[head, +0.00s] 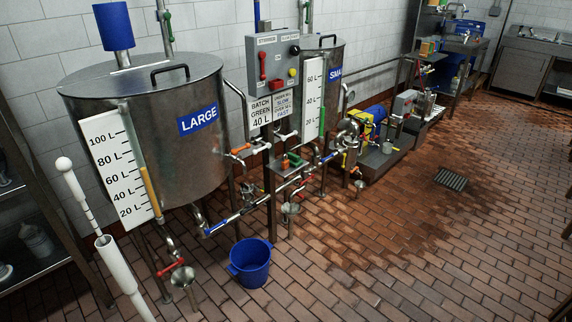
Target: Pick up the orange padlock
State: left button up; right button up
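A small orange item (285,163), which may be the orange padlock, sits on a small grey shelf (272,163) in front of the pipework, between the large and small tanks. It is too small to make out a shackle. A green item (295,158) is right beside it. Neither of my grippers shows in the head view.
The large tank (190,165) stands left, with a grey control box (275,62) beside it. Pipes and valves run low. A white tube (118,265) stands front left. The right floor is open, with a drain (451,180).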

aim_at(285, 163)
jog(key=i+l+z, duration=0.35)
jog(key=i, duration=0.15)
jog(key=i+l+z, duration=0.2)
jog(key=i+z, duration=0.15)
jog(key=i, duration=0.15)
jog(key=i+z, duration=0.3)
jog(key=i, duration=0.2)
jog(key=i+l+u, duration=0.15)
jog(key=i, duration=0.3)
jog(key=i+l+u, duration=0.2)
jog(key=i, duration=0.3)
jog(key=i+l+u, duration=0.15)
jog(key=i, duration=0.3)
